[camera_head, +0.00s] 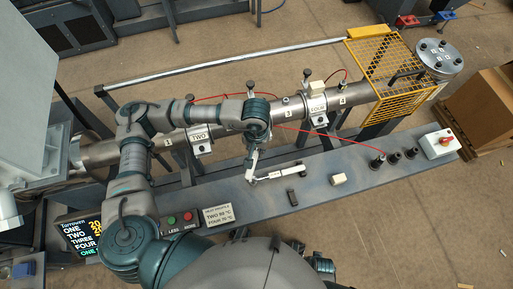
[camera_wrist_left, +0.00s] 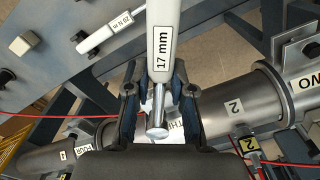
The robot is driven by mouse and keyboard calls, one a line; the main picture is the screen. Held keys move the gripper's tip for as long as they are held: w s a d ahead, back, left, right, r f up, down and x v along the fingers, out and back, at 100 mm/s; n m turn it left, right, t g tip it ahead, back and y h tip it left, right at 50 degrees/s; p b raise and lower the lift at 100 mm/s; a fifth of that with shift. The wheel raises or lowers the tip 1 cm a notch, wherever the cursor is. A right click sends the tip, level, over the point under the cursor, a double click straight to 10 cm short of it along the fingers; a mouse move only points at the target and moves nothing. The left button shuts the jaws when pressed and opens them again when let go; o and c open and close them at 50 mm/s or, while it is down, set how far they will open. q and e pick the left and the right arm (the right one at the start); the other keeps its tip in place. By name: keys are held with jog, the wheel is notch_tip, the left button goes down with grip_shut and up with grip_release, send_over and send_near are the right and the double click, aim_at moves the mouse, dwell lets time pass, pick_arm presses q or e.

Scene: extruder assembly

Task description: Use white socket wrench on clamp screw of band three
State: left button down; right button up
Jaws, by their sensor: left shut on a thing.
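My left gripper (camera_head: 257,138) is above the bench's far edge in the head view, beside the barrel. In the wrist view the left gripper (camera_wrist_left: 159,88) is shut on a white socket wrench (camera_wrist_left: 163,40) marked 17 mm. The wrench's round metal end (camera_wrist_left: 157,130) shows between the fingers. Band three's label (camera_wrist_left: 174,128) is partly visible behind the wrench; its clamp screw is hidden. In the head view the wrench (camera_head: 252,160) hangs below the gripper. I cannot tell whether it touches anything.
Band two (camera_head: 199,138) and band four (camera_head: 317,109) are on the barrel, with red wires nearby. A second white wrench (camera_head: 287,173) marked 20 N m, a dark block (camera_head: 292,197) and a pale block (camera_head: 338,179) lie on the bench. A yellow cage (camera_head: 392,75) stands right.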

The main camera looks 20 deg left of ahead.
pick_arm(q)
jog(key=shift+f+b, duration=0.7)
jog(key=shift+f, duration=0.1)
pick_arm(e)
jog(key=shift+s+f, duration=0.35)
jog(key=shift+f, duration=0.5)
pick_arm(q)
jog(key=w+d+n+b, duration=0.1)
jog(key=w+d+n, duration=0.4)
jog(key=d+n, duration=0.5)
jog(key=w+a+n+p, duration=0.1)
jog(key=w+a+n, duration=0.2)
jog(key=w+n, duration=0.6)
jog(key=n, duration=0.5)
jog(key=shift+s+d, duration=0.15)
